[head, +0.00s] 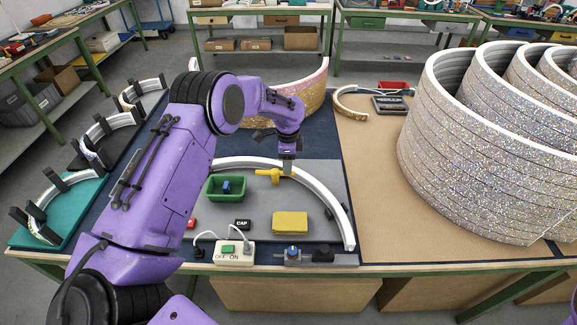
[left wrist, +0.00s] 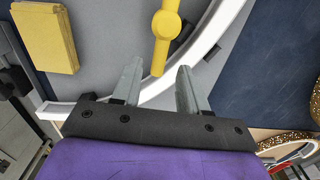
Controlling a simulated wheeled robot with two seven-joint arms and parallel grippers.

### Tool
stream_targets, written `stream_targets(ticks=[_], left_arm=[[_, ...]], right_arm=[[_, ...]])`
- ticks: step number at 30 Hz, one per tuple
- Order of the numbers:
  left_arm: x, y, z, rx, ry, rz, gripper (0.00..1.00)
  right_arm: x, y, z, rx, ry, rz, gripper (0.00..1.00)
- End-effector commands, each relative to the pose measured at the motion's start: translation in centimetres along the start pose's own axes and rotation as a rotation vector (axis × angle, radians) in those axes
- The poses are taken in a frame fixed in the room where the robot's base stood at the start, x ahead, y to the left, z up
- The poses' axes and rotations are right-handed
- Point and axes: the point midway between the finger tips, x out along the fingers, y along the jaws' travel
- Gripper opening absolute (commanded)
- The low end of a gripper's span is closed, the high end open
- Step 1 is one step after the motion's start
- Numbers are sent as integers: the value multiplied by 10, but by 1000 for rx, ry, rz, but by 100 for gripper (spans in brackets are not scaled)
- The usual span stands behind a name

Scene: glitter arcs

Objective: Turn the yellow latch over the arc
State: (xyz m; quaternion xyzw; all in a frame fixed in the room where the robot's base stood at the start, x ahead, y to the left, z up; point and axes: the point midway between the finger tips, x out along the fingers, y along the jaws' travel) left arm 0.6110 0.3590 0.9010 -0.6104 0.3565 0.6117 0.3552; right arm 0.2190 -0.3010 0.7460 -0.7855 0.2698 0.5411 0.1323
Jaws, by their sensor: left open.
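The yellow latch (head: 272,175) lies at the top of the white arc (head: 335,198) on the grey board, its round hub just inside the arc's inner edge and one end reaching toward the rail. My left gripper (head: 288,166) points down at that end. In the left wrist view the fingers (left wrist: 157,80) are open, and the tip of the latch (left wrist: 165,32) shows in the gap between them. The fingers do not grip it. Whether they touch it is unclear. The arc (left wrist: 205,40) also passes behind the fingers there. My right gripper is out of view.
A green tray (head: 211,194) with a blue part, a yellow block (head: 290,223), a CAP block (head: 242,224) and a switch box (head: 234,252) lie inside or near the arc. Large glittery arcs (head: 440,170) stand at right. Brown tabletop (head: 375,210) is clear.

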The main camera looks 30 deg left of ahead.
Motion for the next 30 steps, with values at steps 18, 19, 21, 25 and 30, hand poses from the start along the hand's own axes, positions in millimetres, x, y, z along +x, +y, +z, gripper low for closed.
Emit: stream_targets(ticks=[18, 19, 21, 25, 30], left_arm=[[30, 0, -1, 1, 1, -1, 4], [30, 0, -1, 1, 0, -1, 0], [30, 0, -1, 1, 0, -1, 0], [30, 0, -1, -2, 0, -1, 0], [30, -2, -1, -35, 0, -2, 0]], right_arm=[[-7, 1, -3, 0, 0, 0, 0], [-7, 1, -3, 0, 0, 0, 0], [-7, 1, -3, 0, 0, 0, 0], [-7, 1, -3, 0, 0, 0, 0], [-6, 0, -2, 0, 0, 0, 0]])
